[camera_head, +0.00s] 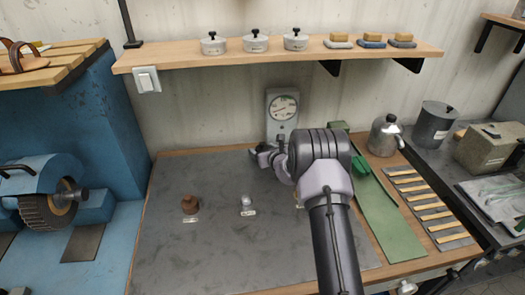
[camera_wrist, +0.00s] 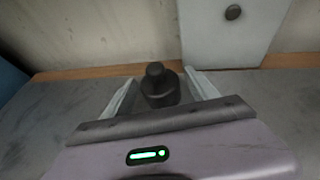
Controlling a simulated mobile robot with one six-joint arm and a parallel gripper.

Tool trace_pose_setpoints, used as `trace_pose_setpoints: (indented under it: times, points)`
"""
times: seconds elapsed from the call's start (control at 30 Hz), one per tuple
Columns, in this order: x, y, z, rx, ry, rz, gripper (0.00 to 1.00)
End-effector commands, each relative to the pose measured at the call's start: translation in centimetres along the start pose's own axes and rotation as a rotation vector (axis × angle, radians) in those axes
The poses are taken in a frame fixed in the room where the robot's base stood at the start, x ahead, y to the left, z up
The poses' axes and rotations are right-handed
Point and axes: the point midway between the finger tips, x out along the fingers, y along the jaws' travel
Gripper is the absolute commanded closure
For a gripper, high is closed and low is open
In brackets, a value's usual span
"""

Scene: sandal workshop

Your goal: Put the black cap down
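The black cap (camera_wrist: 158,88), a dark round body with a knob on top, sits upright between the two fingers of my gripper (camera_wrist: 160,92) in the wrist view. In the head view my gripper (camera_head: 264,153) is over the back of the grey work mat (camera_head: 225,250), in front of the dial gauge. The cap is small and hard to make out there. A brown cap (camera_head: 190,204) and a silver cap (camera_head: 246,202) stand on the mat, each with a small label in front. Another label shows beside my arm, partly hidden.
The dial gauge (camera_head: 282,112) stands at the mat's back edge. A green strip (camera_head: 382,215), a metal pot (camera_head: 384,136) and a slatted rack (camera_head: 428,205) are to the right. A shelf (camera_head: 290,56) with pots and blocks hangs above. The mat's front left is clear.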

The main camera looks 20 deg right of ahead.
Motion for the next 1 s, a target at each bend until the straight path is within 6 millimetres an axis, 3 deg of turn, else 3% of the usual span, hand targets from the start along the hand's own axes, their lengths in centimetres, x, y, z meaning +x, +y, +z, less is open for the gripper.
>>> trace_pose_setpoints:
  times: [0.37,0.47,0.7,0.9,0.97,1.0]
  points:
    - [-0.4,0.0,0.7,0.000,0.000,0.000,0.31]
    - [-2.3,-0.1,0.7,0.001,0.001,-0.001,0.31]
    - [-8.7,-0.1,0.7,0.002,0.001,-0.002,0.31]
    - [-11.8,0.0,0.6,0.000,-0.001,0.000,0.31]
    - [-12.4,0.7,1.4,-0.023,-0.008,0.021,0.31]
    - [-13.0,2.0,2.8,-0.065,-0.021,0.059,0.31]
